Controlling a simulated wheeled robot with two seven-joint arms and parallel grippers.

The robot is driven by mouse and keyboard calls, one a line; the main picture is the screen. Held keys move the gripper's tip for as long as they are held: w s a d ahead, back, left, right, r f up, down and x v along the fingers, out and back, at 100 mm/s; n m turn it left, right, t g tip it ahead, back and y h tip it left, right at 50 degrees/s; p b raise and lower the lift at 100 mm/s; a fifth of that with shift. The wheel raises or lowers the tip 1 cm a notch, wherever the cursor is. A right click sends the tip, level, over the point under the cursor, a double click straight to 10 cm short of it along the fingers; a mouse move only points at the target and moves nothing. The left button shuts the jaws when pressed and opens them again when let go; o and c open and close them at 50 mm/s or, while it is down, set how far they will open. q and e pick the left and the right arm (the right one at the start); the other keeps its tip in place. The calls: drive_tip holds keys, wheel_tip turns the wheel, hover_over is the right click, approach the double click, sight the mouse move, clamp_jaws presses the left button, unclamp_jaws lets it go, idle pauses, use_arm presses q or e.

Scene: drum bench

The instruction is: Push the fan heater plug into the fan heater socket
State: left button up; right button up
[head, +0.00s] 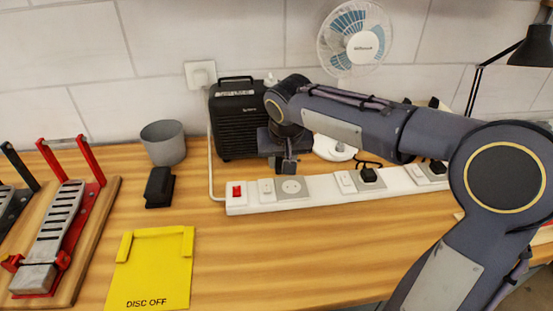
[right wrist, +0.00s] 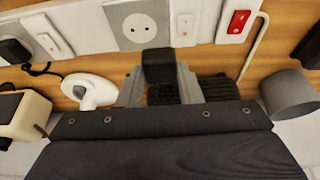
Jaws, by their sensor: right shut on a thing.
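My right gripper (head: 284,163) is shut on a black plug (right wrist: 158,66), which sits between its two grey fingers in the right wrist view. In the head view the gripper and plug are just above and behind the empty round socket (head: 291,186) on the white power strip (head: 247,209). The socket also shows in the right wrist view (right wrist: 138,28), past the plug and a little left of it, uncovered. The plug appears apart from the socket. The black fan heater (head: 234,125) stands behind the strip, partly hidden by my right arm. My left gripper is not in view.
Black plugs (head: 368,175) fill other sockets to the right. A red switch (head: 237,191) is at the strip's left end.

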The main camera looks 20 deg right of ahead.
drive_tip(key=shift+s+d+f, duration=0.1)
drive_tip(key=shift+d+f, duration=0.2)
drive_tip(key=shift+d, duration=0.4)
drive_tip(key=shift+s+d+f, duration=0.1)
drive_tip(key=shift+d+f, duration=0.15)
drive_tip(key=shift+d, duration=0.4)
drive_tip(key=shift+f+b, duration=0.4)
drive_tip(key=shift+b, duration=0.15)
drive_tip(key=shift+f+b, duration=1.2)
drive_tip(key=shift+f, duration=0.3)
drive_tip(key=shift+f+b, duration=0.55)
drive_tip(key=shift+f, duration=0.3)
idle(0.9)
drive_tip(key=o, duration=1.1)
drive_tip(key=shift+c, duration=0.2)
